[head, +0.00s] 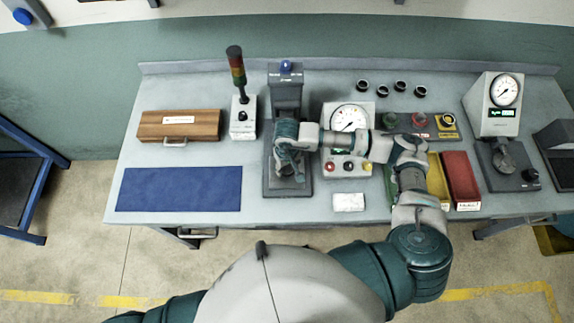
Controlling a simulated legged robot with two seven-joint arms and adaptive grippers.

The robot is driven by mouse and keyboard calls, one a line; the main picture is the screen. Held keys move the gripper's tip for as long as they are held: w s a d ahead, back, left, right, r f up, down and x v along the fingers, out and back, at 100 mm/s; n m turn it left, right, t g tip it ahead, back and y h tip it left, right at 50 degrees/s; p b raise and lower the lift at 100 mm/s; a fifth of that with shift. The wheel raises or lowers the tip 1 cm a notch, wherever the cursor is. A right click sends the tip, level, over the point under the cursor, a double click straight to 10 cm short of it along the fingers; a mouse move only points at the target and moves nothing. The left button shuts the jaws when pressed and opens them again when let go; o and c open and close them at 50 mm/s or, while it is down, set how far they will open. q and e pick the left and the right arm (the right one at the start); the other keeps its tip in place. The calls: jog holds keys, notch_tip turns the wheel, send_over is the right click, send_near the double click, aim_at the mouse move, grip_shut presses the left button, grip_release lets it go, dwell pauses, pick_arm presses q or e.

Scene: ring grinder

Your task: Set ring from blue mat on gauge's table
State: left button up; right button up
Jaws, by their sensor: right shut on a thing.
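The blue mat (180,189) lies at the left of the bench, and no ring shows on it. The gauge (503,92) with a round dial stands at the right, above its dark base; its small grey table (504,158) is in front of the dial. My right gripper (290,172) is far from both, pointing down over the base of the grey machine at the bench's middle. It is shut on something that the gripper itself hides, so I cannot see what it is. My left gripper is out of view.
The grey machine (286,92) stands beside a dial panel (349,117). A red bin (460,178) and yellow bin lie between my right arm and the gauge. A wooden box (180,124), a signal tower (238,80) and several dark rings (381,87) stand farther back.

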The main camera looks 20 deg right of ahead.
jog(key=shift+f, duration=0.35)
jog(key=o, duration=1.3)
notch_tip(320, 180, up, 12)
jog(key=shift+f, duration=0.1)
